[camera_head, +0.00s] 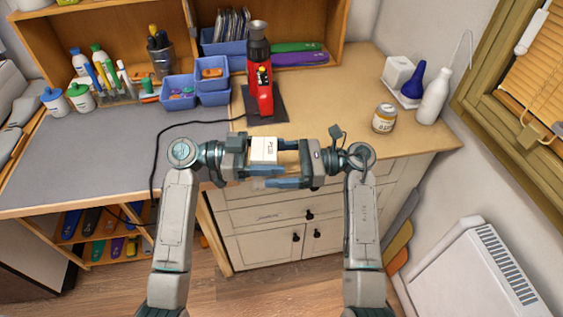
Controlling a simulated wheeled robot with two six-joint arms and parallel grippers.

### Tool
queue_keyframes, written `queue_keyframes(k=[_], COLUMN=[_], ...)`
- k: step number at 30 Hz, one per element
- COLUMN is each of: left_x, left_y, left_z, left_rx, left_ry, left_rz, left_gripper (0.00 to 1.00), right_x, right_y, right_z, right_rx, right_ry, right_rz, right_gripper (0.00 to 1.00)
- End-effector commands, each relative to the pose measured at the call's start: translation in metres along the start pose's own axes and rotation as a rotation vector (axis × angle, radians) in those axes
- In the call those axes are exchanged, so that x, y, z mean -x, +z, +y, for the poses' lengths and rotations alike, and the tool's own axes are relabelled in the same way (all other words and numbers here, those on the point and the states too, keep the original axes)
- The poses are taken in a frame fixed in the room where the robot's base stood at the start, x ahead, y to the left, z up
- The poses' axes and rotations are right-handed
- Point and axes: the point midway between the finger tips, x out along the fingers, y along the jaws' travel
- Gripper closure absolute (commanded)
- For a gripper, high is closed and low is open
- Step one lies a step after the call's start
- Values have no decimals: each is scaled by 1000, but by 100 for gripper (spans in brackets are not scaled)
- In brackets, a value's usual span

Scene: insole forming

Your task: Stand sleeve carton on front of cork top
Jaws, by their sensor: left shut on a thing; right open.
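The sleeve carton (264,148) is a small white box with dark lettering, in the middle of the head view. My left gripper (259,165) comes in from the left and is shut on it. The carton appears held at the front edge of the cork top (335,120), the tan worktop on the right; whether it touches the top cannot be told. My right gripper (288,162) faces it from the right, open, with its fingers close to the carton's right side. The carton's lower part is hidden by the grippers.
A red heat tool (260,85) stands on a dark pad behind the carton, its black cable running left. A jar (384,118) and white bottle (433,97) stand at right. Blue bins (212,82) stand at back left. Cork between pad and jar is clear.

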Motion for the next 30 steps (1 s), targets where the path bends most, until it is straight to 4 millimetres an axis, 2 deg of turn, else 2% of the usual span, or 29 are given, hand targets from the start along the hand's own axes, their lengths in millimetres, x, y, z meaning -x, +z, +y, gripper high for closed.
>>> queue_keyframes(k=[2, 9, 10, 11, 12, 15, 25, 30], left_x=[0, 0, 0, 0, 0, 0, 2, 20], left_y=[0, 0, 0, 0, 0, 0, 0, 1], left_z=[0, 0, 0, 0, 0, 0, 0, 0], left_rx=[-1, 0, 0, 0, 0, 0, 0, 0], left_ry=[0, 1, 1, 1, 2, 1, 0, -1], left_rz=[1, 1, 1, 1, 1, 1, 0, -4], left_gripper=[63, 63, 63, 63, 29, 11, 11, 11], right_x=[0, 0, 0, 0, 0, 0, 0, 0], right_y=[0, 0, 0, 0, 0, 0, 0, 0], right_z=[0, 0, 0, 0, 0, 0, 0, 0], right_rx=[0, 0, 0, 0, 0, 0, 0, 0], right_ry=[0, -1, -1, -1, -1, -1, 0, 0], right_rz=[0, 0, 0, 0, 0, 0, -1, -1], right_gripper=[11, 58, 62, 62, 62, 62, 62, 62])
